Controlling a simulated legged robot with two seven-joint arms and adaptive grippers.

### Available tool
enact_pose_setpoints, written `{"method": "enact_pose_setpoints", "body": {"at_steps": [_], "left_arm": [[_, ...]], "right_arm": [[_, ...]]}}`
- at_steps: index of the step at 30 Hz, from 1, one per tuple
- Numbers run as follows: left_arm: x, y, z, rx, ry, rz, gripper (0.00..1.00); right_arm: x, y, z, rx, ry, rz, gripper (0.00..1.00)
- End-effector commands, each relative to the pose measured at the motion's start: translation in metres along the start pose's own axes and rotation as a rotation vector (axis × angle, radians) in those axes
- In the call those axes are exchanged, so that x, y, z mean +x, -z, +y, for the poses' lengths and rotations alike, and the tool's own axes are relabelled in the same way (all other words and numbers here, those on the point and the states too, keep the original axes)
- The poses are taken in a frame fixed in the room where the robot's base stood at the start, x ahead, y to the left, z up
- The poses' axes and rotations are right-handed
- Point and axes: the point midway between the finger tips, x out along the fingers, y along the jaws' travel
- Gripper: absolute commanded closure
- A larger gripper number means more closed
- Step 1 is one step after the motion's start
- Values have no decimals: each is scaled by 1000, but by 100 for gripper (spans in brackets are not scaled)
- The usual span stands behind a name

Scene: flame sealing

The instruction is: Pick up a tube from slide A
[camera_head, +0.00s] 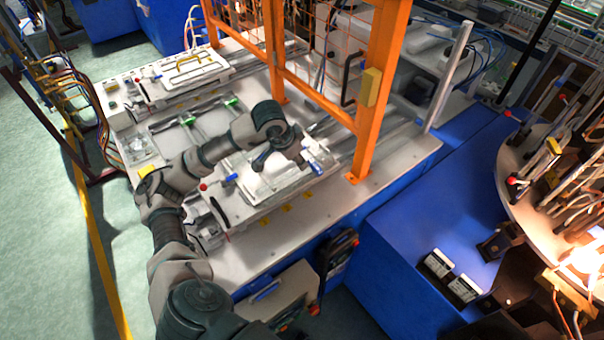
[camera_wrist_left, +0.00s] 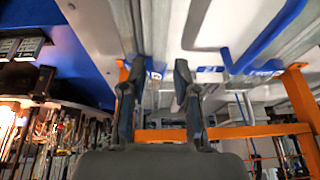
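My left arm reaches in from the left in the head view. Its gripper (camera_head: 264,160) is over the near white slide (camera_head: 240,207), which has blue handles (camera_head: 314,164) and a red knob. In the left wrist view my left gripper (camera_wrist_left: 157,92) has its two dark fingers spread apart, with nothing between them. A white surface with blue bars (camera_wrist_left: 268,38) shows beyond the fingers, on the right. A second white slide (camera_head: 185,78) with a yellow handle lies farther back. I cannot tell which slide is A, and no tube is clearly visible on either. My right gripper is not in view.
An orange frame (camera_head: 379,85) with mesh stands right of the near slide; it also shows in the left wrist view (camera_wrist_left: 215,132). A blue cabinet (camera_head: 420,245) and a round machine (camera_head: 520,190) with a bright glow are at right. Green floor is open at left.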

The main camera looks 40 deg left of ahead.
Motion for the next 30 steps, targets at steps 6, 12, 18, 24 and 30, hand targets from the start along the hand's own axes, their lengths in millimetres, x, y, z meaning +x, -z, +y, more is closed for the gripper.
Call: {"method": "enact_pose_setpoints", "body": {"at_steps": [6,12,18,24,30], "left_arm": [[34,-1,-1,-1,-3,-3,70],[44,-1,-3,-1,-1,-1,70],[45,-2,-3,-1,-1,-4,88],[45,-3,-3,-1,-2,-6,100],[46,-3,-3,-1,-2,-8,100]], "right_arm": [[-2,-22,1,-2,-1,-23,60],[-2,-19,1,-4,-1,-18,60],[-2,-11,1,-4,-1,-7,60],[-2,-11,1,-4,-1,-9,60],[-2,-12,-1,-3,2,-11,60]]}}
